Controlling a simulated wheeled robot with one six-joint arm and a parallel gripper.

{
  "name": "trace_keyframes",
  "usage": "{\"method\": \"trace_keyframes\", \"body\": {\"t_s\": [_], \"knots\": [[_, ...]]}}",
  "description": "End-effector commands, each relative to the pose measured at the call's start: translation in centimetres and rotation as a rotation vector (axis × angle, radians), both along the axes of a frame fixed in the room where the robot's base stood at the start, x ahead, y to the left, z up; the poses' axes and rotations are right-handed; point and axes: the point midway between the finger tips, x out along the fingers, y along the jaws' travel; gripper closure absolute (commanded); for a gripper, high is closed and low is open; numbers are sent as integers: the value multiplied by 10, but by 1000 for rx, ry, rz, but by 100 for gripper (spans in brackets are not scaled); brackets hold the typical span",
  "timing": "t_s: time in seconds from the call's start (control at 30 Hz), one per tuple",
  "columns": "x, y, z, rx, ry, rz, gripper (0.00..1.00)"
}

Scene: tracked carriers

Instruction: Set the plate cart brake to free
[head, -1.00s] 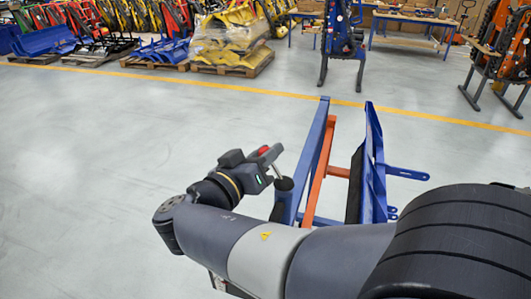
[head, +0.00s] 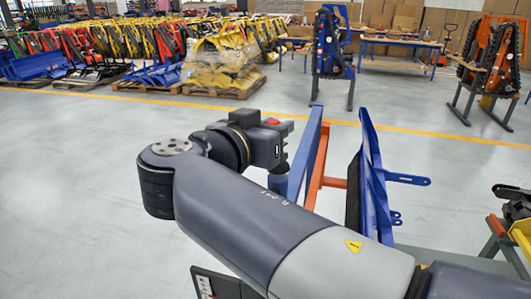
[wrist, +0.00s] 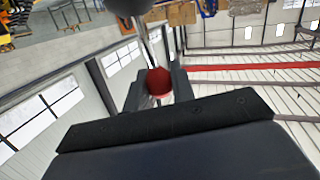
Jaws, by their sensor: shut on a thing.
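The plate cart (head: 318,150) is a blue and orange frame with a blue plate rack, standing in front of me in the head view. My gripper (head: 276,124) is at the left side of its blue post. It is shut on the red knob of the brake lever (head: 271,121). In the wrist view, the red knob (wrist: 158,82) sits between the dark fingers of my gripper (wrist: 160,95). A thin metal rod runs from the knob to a dark round part at the top edge. My arm hides the cart's lower part, and I cannot read the brake's setting.
Yellow floor line (head: 425,133) crosses behind the cart. Several colored frames and pallets (head: 215,88) stand at the back left. A blue rack (head: 333,50) and workbenches (head: 400,43) are behind. A yellow and grey item (head: 518,215) is close at right. Left floor is clear.

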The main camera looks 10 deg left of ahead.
Motion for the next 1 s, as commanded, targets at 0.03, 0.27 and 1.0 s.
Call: {"method": "trace_keyframes", "body": {"t_s": [0.03,0.27,1.0], "knots": [[0,-4,-8,38,-6,0,100],[-1,-17,-8,199,-18,-2,100],[-4,-46,-11,607,-47,-1,100]]}}
